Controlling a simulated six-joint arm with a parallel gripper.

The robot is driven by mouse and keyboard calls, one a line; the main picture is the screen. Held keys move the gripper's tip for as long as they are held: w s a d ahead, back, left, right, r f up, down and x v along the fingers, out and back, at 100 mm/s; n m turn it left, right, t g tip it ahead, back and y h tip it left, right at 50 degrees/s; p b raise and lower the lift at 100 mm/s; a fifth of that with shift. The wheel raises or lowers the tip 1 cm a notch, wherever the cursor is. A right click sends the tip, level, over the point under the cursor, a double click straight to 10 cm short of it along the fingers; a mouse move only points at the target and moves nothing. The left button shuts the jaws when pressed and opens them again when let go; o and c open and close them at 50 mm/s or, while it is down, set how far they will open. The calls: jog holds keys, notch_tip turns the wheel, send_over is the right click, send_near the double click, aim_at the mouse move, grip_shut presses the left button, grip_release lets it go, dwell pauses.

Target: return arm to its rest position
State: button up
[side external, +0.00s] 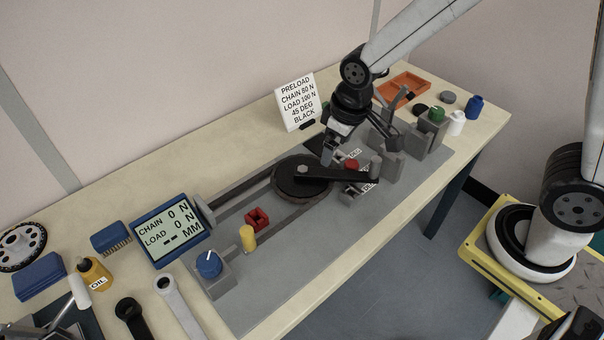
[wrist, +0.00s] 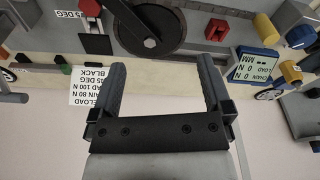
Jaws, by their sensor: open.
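My gripper (side external: 329,154) is above the bench rig in the side view, close to the black crank arm and the dark round disc (side external: 290,190). In the wrist view my gripper (wrist: 162,72) has its two fingers wide apart with nothing between them. The disc (wrist: 150,28) shows just beyond the fingertips there, with the crank arm (side external: 345,175) across it in the side view. I cannot tell the exact gap between fingertips and crank.
The grey rig plate (side external: 285,238) carries a red block (side external: 257,219), yellow post (side external: 248,238) and blue knob (side external: 209,264). A display (side external: 168,231) reads 0 N for chain and load. A sign (side external: 298,101) stands behind; an orange tray (side external: 405,86) and bottles are at the far right.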

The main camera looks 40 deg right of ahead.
jog(key=s+d+m, duration=0.3)
jog(key=s+d, duration=0.4)
jog(key=shift+d+f+t, duration=0.15)
jog(key=shift+d+t, duration=0.15)
dwell(0.7)
